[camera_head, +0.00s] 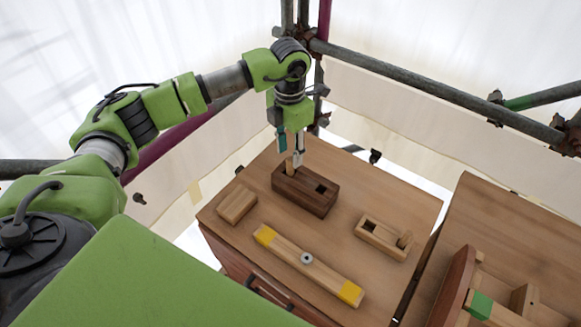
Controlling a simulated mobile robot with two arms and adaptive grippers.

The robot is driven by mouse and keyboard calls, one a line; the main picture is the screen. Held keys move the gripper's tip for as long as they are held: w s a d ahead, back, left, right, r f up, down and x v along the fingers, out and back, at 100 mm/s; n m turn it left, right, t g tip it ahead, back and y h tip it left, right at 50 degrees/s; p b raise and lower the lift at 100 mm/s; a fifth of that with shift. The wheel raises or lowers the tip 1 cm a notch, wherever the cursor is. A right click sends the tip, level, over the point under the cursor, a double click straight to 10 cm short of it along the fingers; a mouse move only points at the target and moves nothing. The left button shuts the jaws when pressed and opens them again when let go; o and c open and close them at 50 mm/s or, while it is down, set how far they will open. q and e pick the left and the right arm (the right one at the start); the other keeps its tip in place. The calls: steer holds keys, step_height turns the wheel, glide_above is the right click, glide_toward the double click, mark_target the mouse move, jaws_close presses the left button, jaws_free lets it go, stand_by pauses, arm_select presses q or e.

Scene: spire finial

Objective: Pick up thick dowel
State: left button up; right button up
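A light wooden dowel (290,168) stands upright in the left hole of a dark brown block (305,198); I take it to be the thick dowel. My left gripper (291,154) points down right above it. Its fingers look spread apart, with a gap between them over the dowel's top. I cannot tell whether a finger touches the dowel. My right gripper is not in view.
The wooden cabinet top (235,241) holds a small light block (237,204) and a yellow-ended bar (320,271) with a metal centre. A second table (520,240) with a green-marked wooden part (481,305) stands at right. Scaffold pipes (430,88) run behind.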

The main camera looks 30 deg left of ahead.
mark_target(290, 158)
arm_select(q)
steer(key=shift+s+f+p, duration=0.1)
steer(key=shift+f+p, duration=0.65)
steer(key=shift+f, duration=0.05)
step_height(290, 158, down, 3)
steer(key=shift+r+p, duration=0.2)
steer(key=shift+p, duration=0.3)
steer(key=shift+f, duration=0.55)
steer(key=c, duration=1)
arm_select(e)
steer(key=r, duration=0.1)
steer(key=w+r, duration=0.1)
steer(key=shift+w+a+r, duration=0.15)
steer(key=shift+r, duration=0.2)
